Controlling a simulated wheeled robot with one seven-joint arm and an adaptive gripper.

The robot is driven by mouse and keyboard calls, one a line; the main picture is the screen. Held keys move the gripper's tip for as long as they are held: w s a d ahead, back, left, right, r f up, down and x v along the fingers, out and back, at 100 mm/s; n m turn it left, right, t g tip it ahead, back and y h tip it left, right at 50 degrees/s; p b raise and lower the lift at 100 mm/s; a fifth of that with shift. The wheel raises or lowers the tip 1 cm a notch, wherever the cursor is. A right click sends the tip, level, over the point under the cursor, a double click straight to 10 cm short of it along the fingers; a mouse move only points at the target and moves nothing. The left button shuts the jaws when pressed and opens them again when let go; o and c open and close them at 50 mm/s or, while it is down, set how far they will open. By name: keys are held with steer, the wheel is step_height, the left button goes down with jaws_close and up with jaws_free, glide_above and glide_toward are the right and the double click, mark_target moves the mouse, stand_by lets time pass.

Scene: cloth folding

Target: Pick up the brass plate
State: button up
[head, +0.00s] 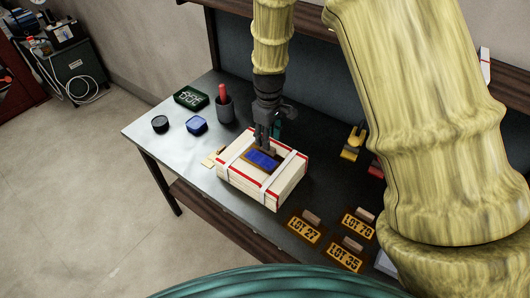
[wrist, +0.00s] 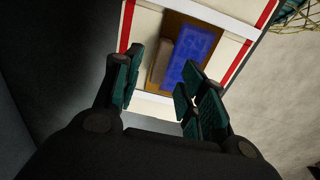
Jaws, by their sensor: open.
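A brown, brass-toned plate (wrist: 182,27) lies on top of the white box (head: 240,190). A blue patch covers most of its face, and a tan block handle (wrist: 162,62) stands along one side. In the head view the plate (head: 262,160) shows just under my gripper (head: 265,143), which partly hides the handle. In the wrist view my gripper (wrist: 161,70) is open, with its dark teal fingers spread and the handle lying between and ahead of them. I cannot tell whether a finger touches the handle.
The box has red edges and white straps. Lettered plates with block handles, LOT 27 (head: 303,230), LOT 78 (head: 358,225) and LOT 35 (head: 346,255), lie to the right. A cup (head: 225,108), clock (head: 190,97), blue container (head: 197,125) and black round item (head: 160,124) stand behind left.

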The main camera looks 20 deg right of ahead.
mark_target(262, 155)
steer(key=shift+f+p, duration=1.15)
steer(key=shift+f, duration=1.35)
jaws_close()
